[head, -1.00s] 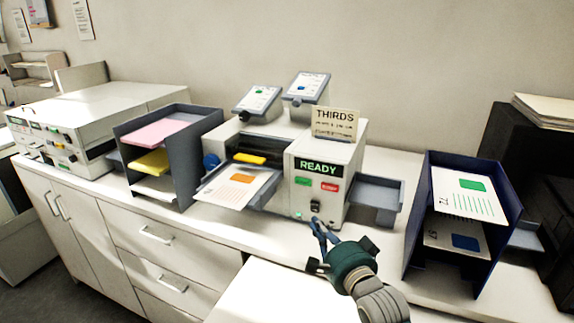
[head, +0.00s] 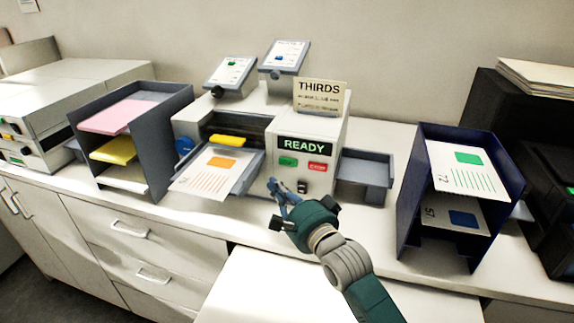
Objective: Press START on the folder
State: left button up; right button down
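The folder (head: 312,132) is a pale machine with a dark display reading READY in green. Below the display are a green button (head: 288,161) at left and a red button (head: 318,167) at right; the lettering on the green one is too small to read. A sheet with an orange block (head: 215,172) lies on its front feed tray. My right gripper (head: 274,186) is in front of the panel, a little below and left of the green button. Its fingers are bunched small, and I cannot tell whether they are shut or touch the machine. My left gripper is out of view.
A THIRDS sign (head: 320,97) stands on the folder. A small dark switch (head: 302,187) sits below the buttons. A grey tray (head: 365,178) is at its right side. A grey paper rack (head: 160,145) stands left, a navy rack (head: 405,205) right.

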aim_at(288, 162)
jog(key=shift+w+d+b, duration=0.4)
jog(key=shift+w+b, duration=0.05)
jog(key=shift+w, duration=0.7)
jog(key=shift+w+d+b, duration=0.45)
jog(key=shift+w+b, duration=0.05)
jog(key=shift+w, duration=0.65)
jog(key=shift+w+d+b, duration=0.4)
jog(key=shift+w+b, duration=0.05)
jog(key=shift+w, duration=0.7)
jog(key=shift+w, duration=0.1)
jog(key=shift+w+d, duration=0.1)
jog(key=shift+w, duration=0.2)
